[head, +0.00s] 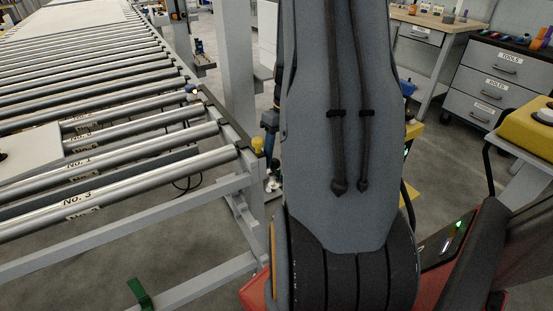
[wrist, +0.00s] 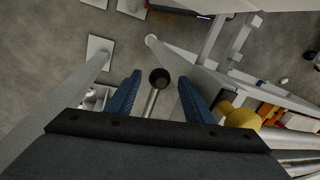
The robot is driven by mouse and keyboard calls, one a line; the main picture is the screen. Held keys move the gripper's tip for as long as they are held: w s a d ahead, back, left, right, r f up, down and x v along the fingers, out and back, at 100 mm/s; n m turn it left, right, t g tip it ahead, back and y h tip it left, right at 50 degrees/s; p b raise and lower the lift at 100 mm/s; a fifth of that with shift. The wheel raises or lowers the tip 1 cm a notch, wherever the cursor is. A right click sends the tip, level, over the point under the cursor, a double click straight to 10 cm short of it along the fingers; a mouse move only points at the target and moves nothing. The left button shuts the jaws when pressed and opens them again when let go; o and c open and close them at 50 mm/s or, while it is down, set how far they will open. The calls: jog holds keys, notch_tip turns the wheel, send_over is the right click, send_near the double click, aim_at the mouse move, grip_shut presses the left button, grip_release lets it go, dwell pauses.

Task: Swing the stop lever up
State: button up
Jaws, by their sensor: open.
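The stop lever, a metal rod with a round black knob (wrist: 159,78), shows in the wrist view. My gripper (wrist: 160,80) is open, with one blue finger on each side of the knob and rod. Gaps show between the lever and both fingers, so the fingers do not appear to touch it. The lower end of the rod is hidden behind the gripper body. In the head view my arm covers the middle of the picture, and I cannot make out the lever clearly there.
A roller conveyor (head: 100,163) with a grey frame stands at left in the head view. A yellow knob (wrist: 241,115) is right of my right finger. Grey frame beams (wrist: 75,82) pass close by. A drawer cabinet (head: 499,80) stands at far right.

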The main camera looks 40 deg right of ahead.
jog(key=shift+a+f, duration=0.15)
jog(key=shift+f, duration=0.65)
grip_shut()
jog(key=shift+r, duration=0.1)
